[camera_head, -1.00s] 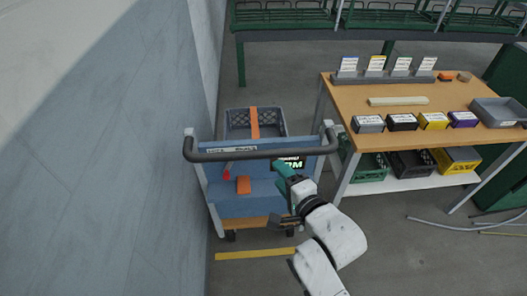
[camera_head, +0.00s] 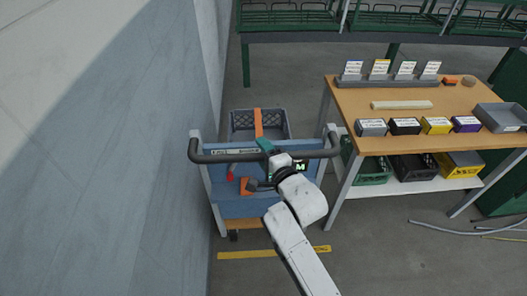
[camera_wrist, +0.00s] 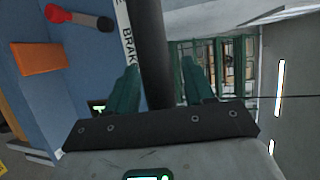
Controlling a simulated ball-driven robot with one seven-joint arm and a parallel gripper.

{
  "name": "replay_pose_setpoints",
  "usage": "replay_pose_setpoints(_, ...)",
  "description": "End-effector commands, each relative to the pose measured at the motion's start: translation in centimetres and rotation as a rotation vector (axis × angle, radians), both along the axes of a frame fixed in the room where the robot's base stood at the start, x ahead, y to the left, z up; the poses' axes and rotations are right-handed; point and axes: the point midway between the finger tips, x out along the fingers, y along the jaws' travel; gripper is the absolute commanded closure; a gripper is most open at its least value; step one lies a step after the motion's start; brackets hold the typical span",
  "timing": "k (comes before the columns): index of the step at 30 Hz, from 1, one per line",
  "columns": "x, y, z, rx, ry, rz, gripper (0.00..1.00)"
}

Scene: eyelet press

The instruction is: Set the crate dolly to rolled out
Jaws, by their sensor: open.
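The crate dolly (camera_head: 235,207) is a blue cart beside the wall, with a dark grey handlebar (camera_head: 222,157) across its top and a grey crate (camera_head: 242,124) with an orange strap on its far side. My gripper (camera_head: 264,146) is at the middle of the handlebar. In the wrist view, its two green fingers (camera_wrist: 162,82) are apart, and the bar (camera_wrist: 150,45) passes between them. I cannot tell whether either finger touches it. A red-knobbed lever (camera_wrist: 75,17) and an orange pedal-like block (camera_wrist: 38,57) show on the blue panel.
A wooden workbench (camera_head: 375,92) stands close on the dolly's right, with small boxes on top and crates below. The wall (camera_head: 170,170) is close on the left. A yellow floor strip (camera_head: 245,254) lies in front. Green racks (camera_head: 380,37) stand behind.

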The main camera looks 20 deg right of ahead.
Motion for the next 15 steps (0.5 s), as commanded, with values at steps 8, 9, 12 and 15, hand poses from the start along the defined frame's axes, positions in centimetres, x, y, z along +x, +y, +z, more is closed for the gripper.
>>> replay_pose_setpoints(8,0.14,0.00,-0.03,0.000,0.000,0.000,0.47)
replay_pose_setpoints(9,0.14,0.00,-0.03,0.000,0.000,0.000,0.50)
replay_pose_setpoints(12,0.13,0.00,-0.03,0.000,0.000,0.000,0.60)
replay_pose_setpoints(15,0.12,0.01,-0.03,0.000,0.000,0.000,0.69)
